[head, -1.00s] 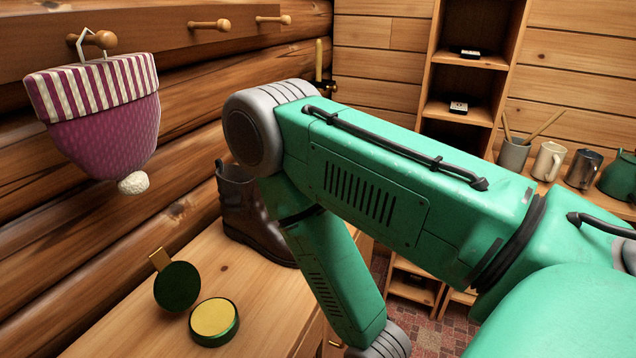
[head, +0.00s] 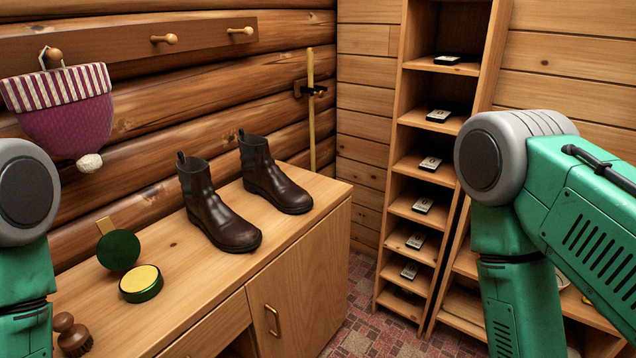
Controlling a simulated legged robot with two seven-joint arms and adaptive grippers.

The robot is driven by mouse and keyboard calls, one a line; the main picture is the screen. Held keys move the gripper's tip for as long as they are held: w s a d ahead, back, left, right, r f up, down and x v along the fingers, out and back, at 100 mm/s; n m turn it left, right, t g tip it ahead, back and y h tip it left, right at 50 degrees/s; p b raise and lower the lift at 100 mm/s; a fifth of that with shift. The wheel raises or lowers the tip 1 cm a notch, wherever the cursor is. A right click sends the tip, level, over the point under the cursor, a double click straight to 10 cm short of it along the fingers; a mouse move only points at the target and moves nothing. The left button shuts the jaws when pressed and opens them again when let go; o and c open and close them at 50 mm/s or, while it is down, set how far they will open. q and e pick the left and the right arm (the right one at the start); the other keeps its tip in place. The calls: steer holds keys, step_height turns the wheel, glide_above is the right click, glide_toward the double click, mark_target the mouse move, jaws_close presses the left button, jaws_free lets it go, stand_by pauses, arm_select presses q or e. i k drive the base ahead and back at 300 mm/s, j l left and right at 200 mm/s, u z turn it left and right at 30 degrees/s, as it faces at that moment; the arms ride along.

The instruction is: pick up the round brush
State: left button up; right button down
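A small dark brown round brush with a knob handle (head: 72,336) stands on the wooden bench top at the lower left of the head view. It is close to the right side of my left arm, and part of it may be hidden by that arm. My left arm comes in at the left edge and my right arm at the right; both grippers are below the frame and out of sight.
An open polish tin (head: 141,283) with its green lid (head: 118,250) sits behind the brush. Two brown boots (head: 222,215) stand further along the bench (head: 185,270). A knit hat (head: 68,125) hangs above. A tall shelf (head: 425,165) stands at the back.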

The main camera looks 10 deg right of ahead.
mark_target(72, 338)
steer(key=u, duration=1.25)
